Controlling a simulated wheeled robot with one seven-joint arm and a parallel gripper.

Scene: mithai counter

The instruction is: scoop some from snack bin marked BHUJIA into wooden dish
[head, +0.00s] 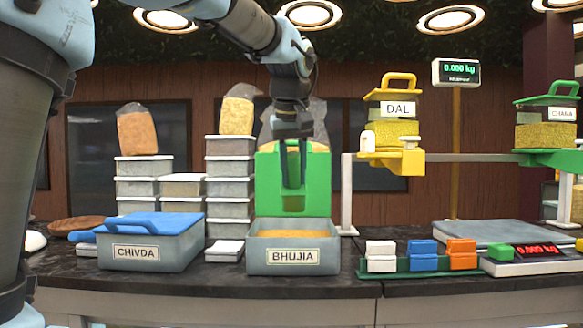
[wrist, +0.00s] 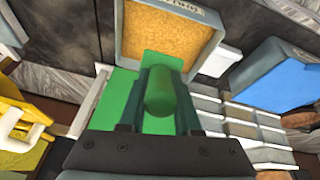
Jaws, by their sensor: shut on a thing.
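The bin marked BHUJIA (head: 263,267) stands open on the counter at the centre, with orange snack (head: 292,233) inside. Its bin wall (wrist: 130,45) also shows at the top of the wrist view. My gripper (head: 293,180) is shut on the handle (wrist: 160,92) of a broad green piece (head: 268,200). The piece is upright above the bin's back part in the head view; I cannot tell whether it is a lid or a scoop. A wooden dish (head: 75,225) lies at the far left, partly hidden by the CHIVDA bin.
The CHIVDA bin (head: 190,255) with a blue lid (head: 150,224) stands to the left. Stacked grey tubs (head: 230,180) are behind. A yellow DAL dispenser (head: 392,130) and small coloured boxes on a green tray (head: 400,272) are to the right. A scale (head: 480,233) stands farther right.

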